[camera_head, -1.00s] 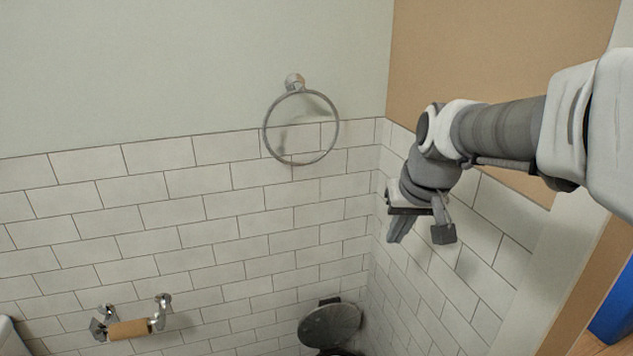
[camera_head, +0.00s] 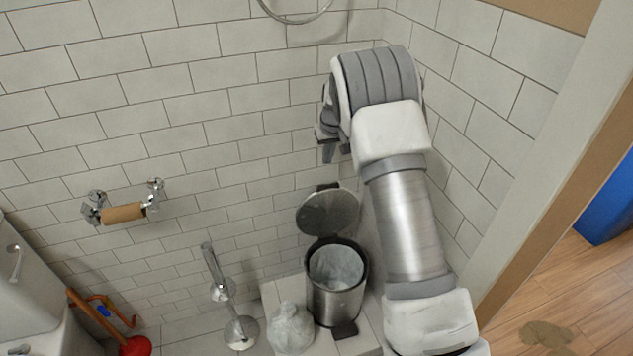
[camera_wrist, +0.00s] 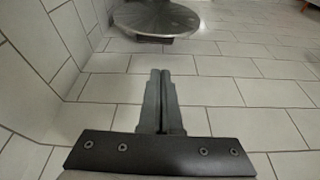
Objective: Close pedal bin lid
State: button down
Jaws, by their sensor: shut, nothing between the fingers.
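The pedal bin (camera_head: 336,297) is a steel cylinder with a black rim and a pale liner inside. Its round metal lid (camera_head: 328,211) stands open, tilted up at the back near the tiled wall. The pedal (camera_head: 344,330) is at the bin's front foot. My gripper (camera_head: 329,152) is above the lid, close to the wall, and partly hidden behind my arm in the head view. In the wrist view my gripper (camera_wrist: 159,76) shows its two fingers together and empty. The lid (camera_wrist: 155,17) is beyond the fingertips at the top of that view, apart from them.
A knotted bag (camera_head: 290,328) stands left of the bin. A toilet brush stand (camera_head: 239,331) is further left. A paper roll holder (camera_head: 124,212) is on the wall, and a red plunger (camera_head: 135,346) is at lower left. Tiled walls are close behind and right.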

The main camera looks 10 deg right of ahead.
jog(key=b, duration=0.3)
send_near(324, 190)
jog(key=w+f, duration=0.4)
jog(key=f, duration=0.1)
jog(key=shift+w+a+f, duration=0.1)
jog(key=shift+w+a, duration=0.1)
jog(key=shift+w, duration=0.05)
jog(key=shift+s, duration=0.15)
